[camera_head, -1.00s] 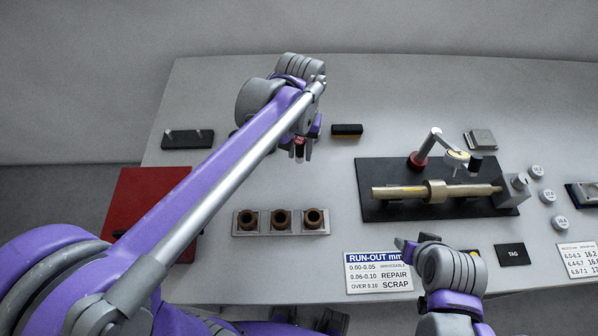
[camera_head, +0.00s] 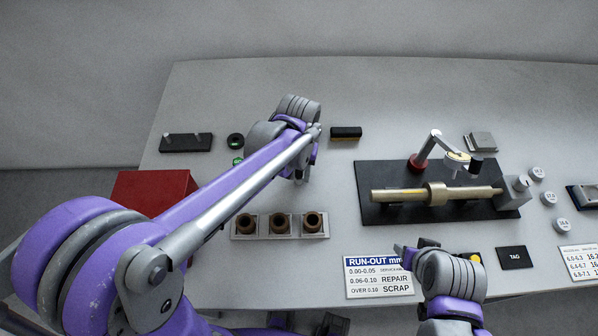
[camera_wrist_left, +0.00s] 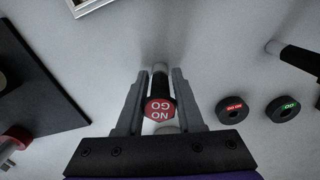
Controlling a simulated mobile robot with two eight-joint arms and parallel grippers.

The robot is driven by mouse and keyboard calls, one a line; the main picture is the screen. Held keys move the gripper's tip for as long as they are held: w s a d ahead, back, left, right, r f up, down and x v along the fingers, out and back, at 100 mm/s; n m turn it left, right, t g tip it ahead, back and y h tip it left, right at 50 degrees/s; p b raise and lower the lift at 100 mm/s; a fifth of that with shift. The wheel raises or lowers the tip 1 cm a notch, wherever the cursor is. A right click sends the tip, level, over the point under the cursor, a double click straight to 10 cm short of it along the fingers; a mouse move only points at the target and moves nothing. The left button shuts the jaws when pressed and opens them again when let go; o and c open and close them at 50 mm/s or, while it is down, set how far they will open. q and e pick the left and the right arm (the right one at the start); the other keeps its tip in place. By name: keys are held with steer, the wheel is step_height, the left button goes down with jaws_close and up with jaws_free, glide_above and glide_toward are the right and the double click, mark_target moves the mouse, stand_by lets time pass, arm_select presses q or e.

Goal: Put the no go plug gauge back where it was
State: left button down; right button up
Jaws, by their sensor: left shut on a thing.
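The no go plug gauge (camera_wrist_left: 158,109) shows in the left wrist view. It has a red NO GO end, a dark body and a pale metal tip pointing away from the camera. My left gripper (camera_wrist_left: 156,95) is shut on it, with one finger on each side. In the head view my left gripper (camera_head: 301,174) is over the table, behind the row of brown bushings; the gauge is mostly hidden there. I cannot tell whether its tip touches the table. A black rack (camera_head: 186,143) with pale pins stands at the back left.
Two black rings, labelled red (camera_wrist_left: 232,108) and green (camera_wrist_left: 284,108), lie beside the gripper. A dark handle with a pale tip (camera_wrist_left: 296,58) is farther right. The bushing tray (camera_head: 280,235), red box (camera_head: 150,190) and run-out fixture (camera_head: 380,210) surround it. My right gripper (camera_head: 416,246) is near the front edge.

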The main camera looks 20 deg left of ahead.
arm_select(q)
steer(key=c, duration=0.5)
jaws_free()
steer(key=shift+c, duration=0.2)
step_height(320, 180, up, 8)
steer(key=shift+f+p, duration=0.15)
steer(key=shift+p, duration=0.25)
